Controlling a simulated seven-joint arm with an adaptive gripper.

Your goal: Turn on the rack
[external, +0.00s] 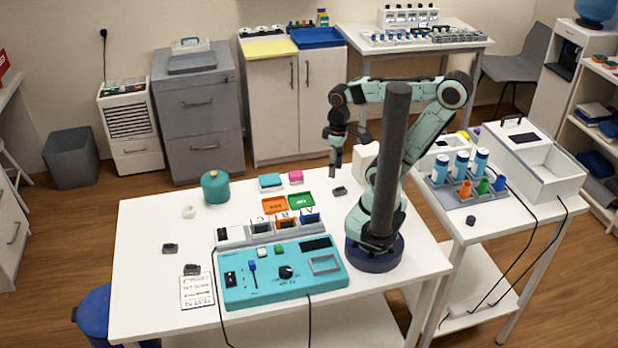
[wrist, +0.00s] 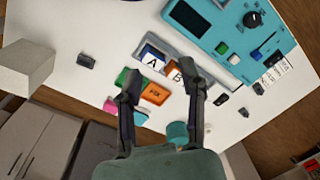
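A grey rack (external: 232,238) holding blocks marked A, B and C stands along the back edge of a turquoise control panel (external: 237,292). The panel has a black rocker switch (external: 230,279), a blue slider (external: 252,267), a black knob (external: 285,271), white and green buttons and a dark screen. In the wrist view the panel (wrist: 207,42) is at top right and the A block (wrist: 153,57) is near the centre; a finger partly hides the rack's right part. My gripper (external: 336,160) hangs above the table's back edge, apart from everything. Its fingers (wrist: 163,88) are open and empty.
Orange (external: 273,205) and green (external: 301,200) trays lie behind the rack. A teal pot (external: 215,187), white block (external: 365,161) and small dark pieces stand nearby. Another grey rack (external: 437,187) with bottles and tubes is on the side table. The white table's left side is mostly clear.

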